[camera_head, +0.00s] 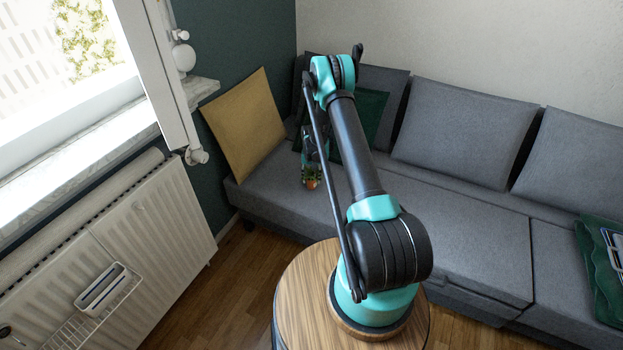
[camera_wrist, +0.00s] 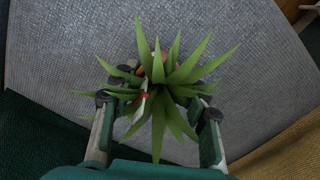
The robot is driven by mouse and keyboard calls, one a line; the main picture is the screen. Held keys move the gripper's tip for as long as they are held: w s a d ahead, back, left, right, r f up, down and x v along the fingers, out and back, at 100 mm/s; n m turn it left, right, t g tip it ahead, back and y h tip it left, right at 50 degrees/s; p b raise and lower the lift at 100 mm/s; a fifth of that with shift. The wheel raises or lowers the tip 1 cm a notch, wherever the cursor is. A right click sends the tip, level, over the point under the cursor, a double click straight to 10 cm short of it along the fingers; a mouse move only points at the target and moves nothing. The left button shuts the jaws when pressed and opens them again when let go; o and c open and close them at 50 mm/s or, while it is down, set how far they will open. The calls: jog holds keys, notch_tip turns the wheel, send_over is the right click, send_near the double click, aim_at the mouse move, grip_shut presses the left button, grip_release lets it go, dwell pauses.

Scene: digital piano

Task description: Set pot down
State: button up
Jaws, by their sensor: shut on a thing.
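The pot is a small orange pot (camera_head: 311,184) with a spiky green plant. In the wrist view, the plant's leaves (camera_wrist: 165,78) spread over the middle and hide most of the pot. My gripper (camera_wrist: 157,103) is shut on the pot, with one finger on each side of it. In the head view, my gripper (camera_head: 311,168) points down over the left part of the grey sofa (camera_head: 265,200), partly hidden behind my arm. I cannot tell whether the pot touches the seat.
A yellow cushion (camera_head: 243,122) leans at the sofa's left end, and a dark green cushion (camera_head: 370,112) stands behind my arm. Grey back cushions (camera_head: 462,130) line the wall. A radiator (camera_head: 150,225) and window are at left. The seat right of my arm is largely clear.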

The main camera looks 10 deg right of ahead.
jog(key=shift+f, duration=0.15)
jog(key=o, duration=1.4)
